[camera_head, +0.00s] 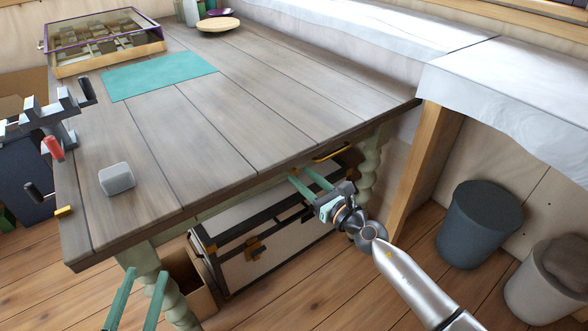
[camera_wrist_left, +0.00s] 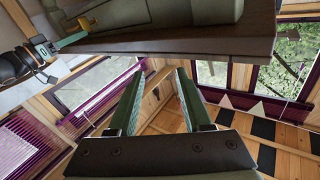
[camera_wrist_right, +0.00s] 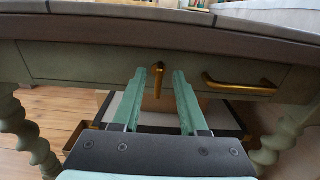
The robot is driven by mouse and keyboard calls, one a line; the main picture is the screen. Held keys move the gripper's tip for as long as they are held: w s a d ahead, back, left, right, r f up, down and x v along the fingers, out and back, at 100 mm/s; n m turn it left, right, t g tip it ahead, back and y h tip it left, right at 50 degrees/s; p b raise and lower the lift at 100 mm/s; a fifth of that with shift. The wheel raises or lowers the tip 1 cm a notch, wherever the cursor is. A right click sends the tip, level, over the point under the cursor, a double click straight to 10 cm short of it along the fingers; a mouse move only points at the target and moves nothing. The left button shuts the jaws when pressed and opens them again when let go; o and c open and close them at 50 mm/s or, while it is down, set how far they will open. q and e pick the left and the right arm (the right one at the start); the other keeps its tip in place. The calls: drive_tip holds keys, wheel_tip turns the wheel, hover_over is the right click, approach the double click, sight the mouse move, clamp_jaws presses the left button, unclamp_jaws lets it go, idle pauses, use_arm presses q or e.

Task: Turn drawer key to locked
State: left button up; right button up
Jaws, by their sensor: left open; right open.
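The drawer front (camera_wrist_right: 100,60) is olive green and set under the table top. A brass key (camera_wrist_right: 158,80) sticks out of it, with its bow hanging roughly vertical. A brass handle (camera_wrist_right: 240,85) is to the right of the key, and it also shows in the head view (camera_head: 332,152). My right gripper (camera_wrist_right: 160,76) is open, its teal fingers on either side of the key in the picture; I see no contact. The head view shows this gripper (camera_head: 300,175) at the table's front edge, with the key hidden. My left gripper (camera_head: 148,271) is open and empty, low by the front-left table leg.
The wooden table (camera_head: 250,110) has a grey block (camera_head: 117,179), a teal mat (camera_head: 158,74) and a glass-topped case (camera_head: 105,42). A white chest (camera_head: 270,245) stands underneath. Two bins (camera_head: 480,222) stand at right. Turned legs flank the drawer.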

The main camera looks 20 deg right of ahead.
sight(297, 173)
drive_tip(key=x, duration=0.3)
drive_tip(key=shift+w+a+b, duration=0.1)
drive_tip(key=shift+w+b, duration=0.15)
drive_tip(key=shift+b, duration=0.05)
use_arm(q)
drive_tip(key=shift+s+d+r+m+t+h, duration=0.15)
drive_tip(key=shift+r+m+t+h, duration=0.3)
drive_tip(key=shift+r, duration=0.85)
drive_tip(key=shift+s+d+r+m+t+h, duration=0.2)
drive_tip(key=shift+r+t+h, duration=0.3)
drive_tip(key=shift+r, duration=0.8)
use_arm(e)
drive_tip(key=shift+w+a, duration=0.15)
drive_tip(key=shift+w, duration=0.2)
use_arm(q)
drive_tip(key=shift+a, duration=0.15)
use_arm(e)
clamp_jaws()
